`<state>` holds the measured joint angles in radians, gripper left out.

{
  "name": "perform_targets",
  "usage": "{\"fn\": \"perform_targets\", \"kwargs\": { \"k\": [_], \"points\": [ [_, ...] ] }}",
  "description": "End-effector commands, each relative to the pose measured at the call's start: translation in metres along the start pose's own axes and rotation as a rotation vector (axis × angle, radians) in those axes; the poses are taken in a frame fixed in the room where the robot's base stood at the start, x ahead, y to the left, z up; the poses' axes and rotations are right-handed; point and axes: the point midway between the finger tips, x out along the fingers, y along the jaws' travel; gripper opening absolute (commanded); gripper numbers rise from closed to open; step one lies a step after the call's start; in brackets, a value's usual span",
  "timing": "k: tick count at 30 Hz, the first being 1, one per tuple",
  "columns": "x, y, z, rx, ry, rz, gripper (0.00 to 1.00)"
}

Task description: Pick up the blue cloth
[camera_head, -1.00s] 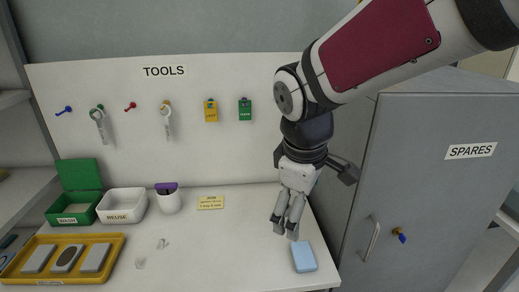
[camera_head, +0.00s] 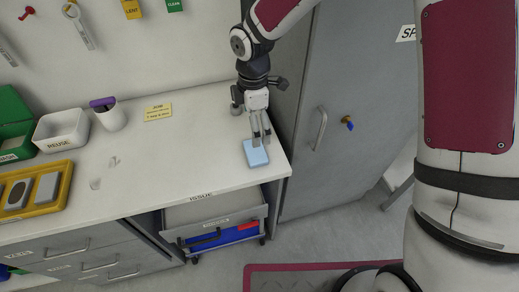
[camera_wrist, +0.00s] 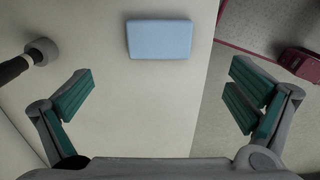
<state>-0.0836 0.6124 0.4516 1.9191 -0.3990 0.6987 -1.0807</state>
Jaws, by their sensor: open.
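The blue cloth (camera_head: 256,154) is a flat light-blue rectangle lying on the white worktop near its right front corner. It also shows whole in the wrist view (camera_wrist: 159,39), at the top middle, beyond the fingertips. My gripper (camera_head: 261,137) points down close to the cloth, at its back edge in the head view. In the wrist view my gripper (camera_wrist: 161,98) is open and empty, its green-padded fingers wide apart with bare worktop between them. I cannot tell its exact height above the worktop.
The worktop (camera_head: 150,180) ends just right of the cloth, beside a grey cabinet (camera_head: 335,120). A yellow tray (camera_head: 62,192), a white REUSE bin (camera_head: 62,132), a cup (camera_head: 112,118) and a yellow note (camera_head: 158,112) stand left. An ISSUE drawer (camera_head: 215,215) sits below.

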Motion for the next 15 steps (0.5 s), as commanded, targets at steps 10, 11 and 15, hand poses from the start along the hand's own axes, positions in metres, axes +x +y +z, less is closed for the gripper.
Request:
{"fn": "perform_targets", "kwargs": {
  "k": [10, 11, 15],
  "points": [
    [0.052, 0.000, 0.001, 0.003, -0.001, -0.001, 1.00],
    [0.054, 0.000, 0.001, 0.003, -0.001, -0.001, 1.00],
    [0.062, -0.001, 0.001, 0.002, -0.001, -0.002, 1.00]
  ]
}}
